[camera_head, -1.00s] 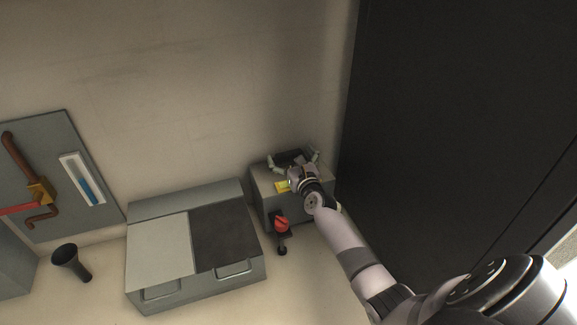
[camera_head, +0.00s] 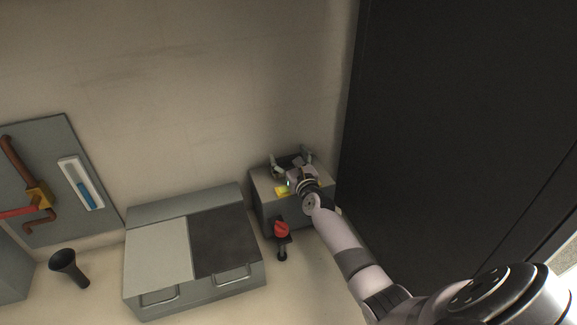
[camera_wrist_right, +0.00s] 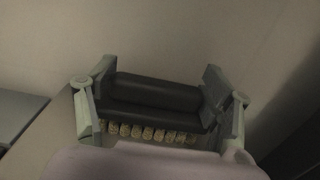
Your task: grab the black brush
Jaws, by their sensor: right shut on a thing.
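The black brush (camera_wrist_right: 152,92) lies across the right wrist view, a dark body with a row of pale tan bristle tufts along its lower edge. My right gripper (camera_wrist_right: 158,76) is shut on it, with one grey finger at each end of the brush. In the head view the right gripper (camera_head: 291,161) is over the top of a small grey cabinet (camera_head: 263,205) by the wall, and the brush (camera_head: 289,159) shows only as a small dark patch between the fingers. I cannot tell whether the brush touches the cabinet top. My left gripper is not in view.
A red-and-black item (camera_head: 282,231) is at the cabinet's front. A wide grey box with handles (camera_head: 160,297) stands to the left. A tall dark rack (camera_head: 450,120) rises close on the right.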

